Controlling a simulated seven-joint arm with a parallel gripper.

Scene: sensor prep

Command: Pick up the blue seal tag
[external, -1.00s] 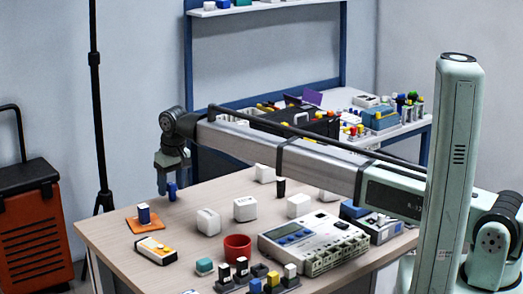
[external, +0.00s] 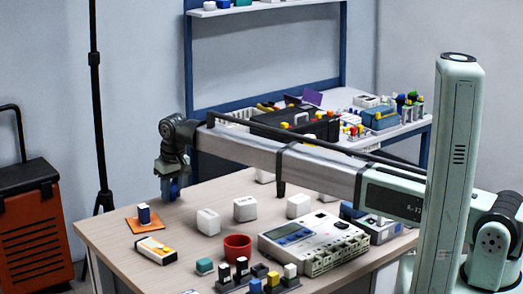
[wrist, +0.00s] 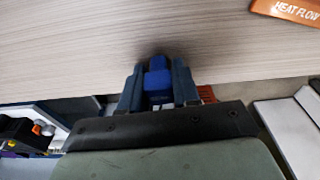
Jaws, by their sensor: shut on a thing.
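The blue seal tag (wrist: 157,78) is a small blue block between the two fingers of my gripper (wrist: 157,88) in the wrist view. Both fingers are closed against its sides. In the external view my gripper (external: 170,187) is low over the far left of the table, with the blue tag (external: 175,188) partly hidden by the fingers. I cannot tell whether the tag still touches the table.
A yellow-and-white device (external: 156,250), white blocks (external: 208,222), a red cup (external: 237,248) and a large meter (external: 314,241) stand on the table.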

